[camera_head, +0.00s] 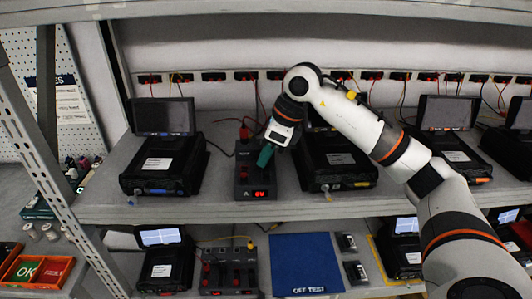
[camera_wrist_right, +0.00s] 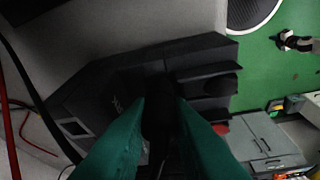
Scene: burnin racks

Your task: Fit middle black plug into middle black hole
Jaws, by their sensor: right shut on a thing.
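In the right wrist view, the green fingers are shut on a dark plug (camera_wrist_right: 159,110) against the box. The hole is hidden, and I cannot tell whether the plug is in it. Another black plug (camera_wrist_right: 221,85) and a red one (camera_wrist_right: 221,128) sit beside it. My left gripper is not in view.
Black test units with screens flank the box: one at left (camera_head: 160,170) and one at right (camera_head: 338,172), close to my arm. A red plug (camera_head: 244,132) and cables lie behind the box. A blue mat (camera_head: 305,262) lies on the lower shelf.

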